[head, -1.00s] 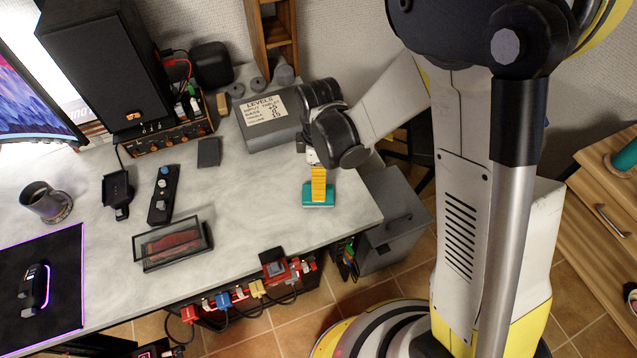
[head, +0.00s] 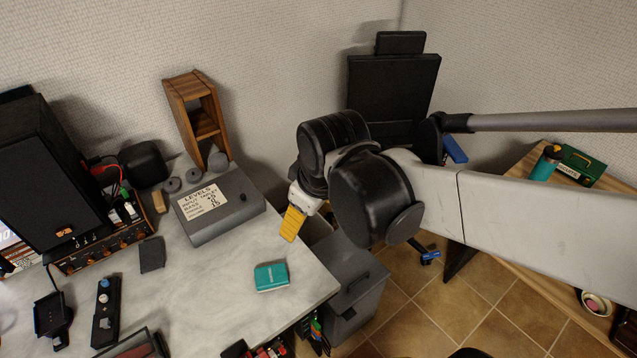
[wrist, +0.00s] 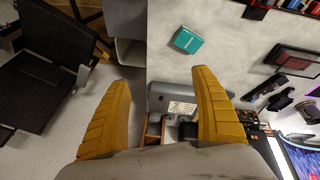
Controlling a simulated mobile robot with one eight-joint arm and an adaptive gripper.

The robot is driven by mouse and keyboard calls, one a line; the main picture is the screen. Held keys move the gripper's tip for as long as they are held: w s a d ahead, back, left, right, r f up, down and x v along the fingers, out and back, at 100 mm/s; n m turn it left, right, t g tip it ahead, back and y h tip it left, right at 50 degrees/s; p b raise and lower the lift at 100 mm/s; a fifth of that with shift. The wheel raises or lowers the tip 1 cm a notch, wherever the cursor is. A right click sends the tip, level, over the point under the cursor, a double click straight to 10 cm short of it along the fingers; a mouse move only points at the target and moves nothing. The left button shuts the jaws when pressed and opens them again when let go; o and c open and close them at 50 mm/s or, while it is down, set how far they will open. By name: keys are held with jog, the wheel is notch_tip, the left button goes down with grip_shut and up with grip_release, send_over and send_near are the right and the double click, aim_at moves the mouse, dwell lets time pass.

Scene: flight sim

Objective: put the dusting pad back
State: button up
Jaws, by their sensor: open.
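The dusting pad is probably the small teal block (head: 271,277) with faint pale lettering, lying flat on the grey desk (head: 215,290) near its right edge. It also shows in the wrist view (wrist: 187,40), beyond my fingers and apart from them. My gripper (head: 289,236) hangs above the desk's right edge, up and to the right of the pad, with nothing in it. In the wrist view its two yellow fingers (wrist: 163,80) stand wide apart.
A grey box labelled LEVELS (head: 222,207) and a wooden rack (head: 198,115) stand at the back of the desk. A black speaker (head: 50,180) is at left. A grey cabinet (head: 350,290) is beside the desk. A wooden table (head: 530,205) holding a teal bottle (head: 544,164) is at right.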

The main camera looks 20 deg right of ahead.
jog(key=s+d+r+m+t, duration=0.3)
jog(key=s+d+m, duration=0.1)
jog(key=s+m, duration=0.2)
jog(key=shift+d+r+m+h, duration=0.3)
jog(key=shift+r, duration=0.05)
dwell(0.8)
